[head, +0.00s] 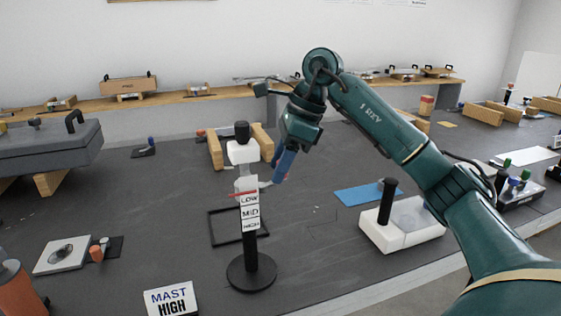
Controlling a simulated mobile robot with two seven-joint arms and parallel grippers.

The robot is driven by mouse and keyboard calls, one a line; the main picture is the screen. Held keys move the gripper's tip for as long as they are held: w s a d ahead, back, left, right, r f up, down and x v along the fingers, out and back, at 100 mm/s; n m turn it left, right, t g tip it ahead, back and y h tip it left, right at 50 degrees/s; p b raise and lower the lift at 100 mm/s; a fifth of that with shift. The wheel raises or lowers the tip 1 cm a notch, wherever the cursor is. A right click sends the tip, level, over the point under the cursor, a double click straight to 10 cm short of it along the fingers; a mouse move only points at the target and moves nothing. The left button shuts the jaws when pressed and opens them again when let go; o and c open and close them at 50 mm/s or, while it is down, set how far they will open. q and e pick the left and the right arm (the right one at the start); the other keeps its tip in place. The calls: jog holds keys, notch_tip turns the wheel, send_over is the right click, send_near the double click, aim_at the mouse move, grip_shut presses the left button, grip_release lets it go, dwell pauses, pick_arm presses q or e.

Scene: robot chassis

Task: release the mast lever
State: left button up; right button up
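The mast (250,240) stands upright on a round black base (251,273). Its white scale reads LOW, MID and HIGH from top to bottom, and a red line (243,194) crosses it just above LOW. A white piece with a black knob (241,131) shows above the scale. My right gripper (272,181) reaches down from the upper right, its blue finger close to the right side of the mast's upper part. I cannot tell whether it touches the mast or a lever there, or how far it is open. My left gripper is not in view.
A sign (171,299) reading MAST HIGH stands at the front. A black frame (226,240) lies behind the mast. A white block with a black handle (401,222) and a blue mat (366,194) are to the right. A grey case (45,150) is at left.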

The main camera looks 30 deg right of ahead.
jog(key=shift+r, duration=0.1)
jog(key=p+v, duration=0.2)
jog(key=v, duration=1.1)
jog(key=shift+p, duration=0.4)
jog(key=shift+s+d, duration=0.1)
